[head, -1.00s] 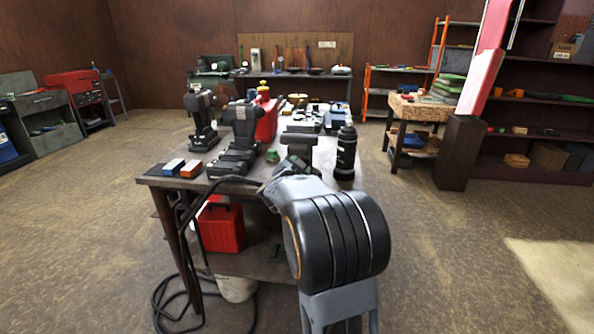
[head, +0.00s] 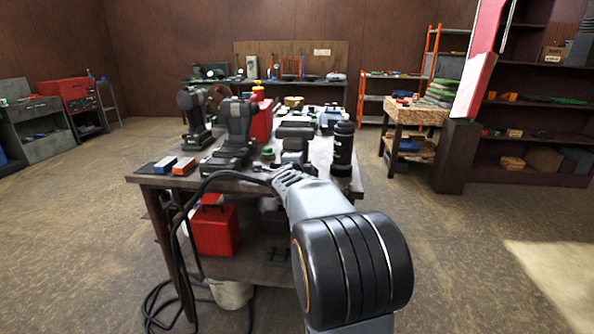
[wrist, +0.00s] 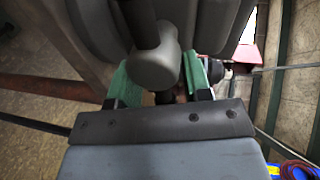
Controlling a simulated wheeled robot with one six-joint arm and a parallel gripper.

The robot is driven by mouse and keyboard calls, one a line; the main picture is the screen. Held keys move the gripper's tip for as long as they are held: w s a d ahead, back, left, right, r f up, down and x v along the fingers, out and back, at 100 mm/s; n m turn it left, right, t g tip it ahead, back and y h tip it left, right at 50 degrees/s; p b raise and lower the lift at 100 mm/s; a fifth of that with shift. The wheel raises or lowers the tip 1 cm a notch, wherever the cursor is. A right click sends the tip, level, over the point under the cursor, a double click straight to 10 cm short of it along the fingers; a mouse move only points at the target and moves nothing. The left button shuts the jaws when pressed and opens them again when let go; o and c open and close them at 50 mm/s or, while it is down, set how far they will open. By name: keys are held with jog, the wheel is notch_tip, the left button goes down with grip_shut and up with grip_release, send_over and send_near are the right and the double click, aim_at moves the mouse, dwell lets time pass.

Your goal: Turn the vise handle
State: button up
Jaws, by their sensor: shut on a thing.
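The vise handle shows in the wrist view as a dark bar with a rounded grey knob (wrist: 155,68) at its end. My gripper (wrist: 160,80) has its two green fingers on either side of the handle, shut on it just by the knob. The grey vise body (wrist: 205,25) fills the top of the wrist view behind it. In the head view the vise (head: 294,148) is a dark block at the near edge of the workbench. My arm reaches up to it from below, and the handle is mostly hidden there.
The workbench (head: 150,179) also holds a black cylinder (head: 343,148) right of the vise, dark machines (head: 237,130), a red can (head: 261,120) and small blue and orange blocks (head: 183,168). A dark cable hangs off its near side. Open floor lies left and right.

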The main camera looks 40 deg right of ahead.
jog(key=shift+f+m+b, duration=0.25)
jog(key=shift+m+b, duration=0.15)
jog(key=shift+m, duration=0.2)
dwell(0.3)
jog(key=o, duration=0.9)
jog(key=p+v, duration=0.2)
jog(key=v, duration=1.1)
jog(key=shift+s+a+r+p, duration=0.1)
jog(key=shift+s+r+p, duration=0.1)
jog(key=shift+s+p, duration=0.2)
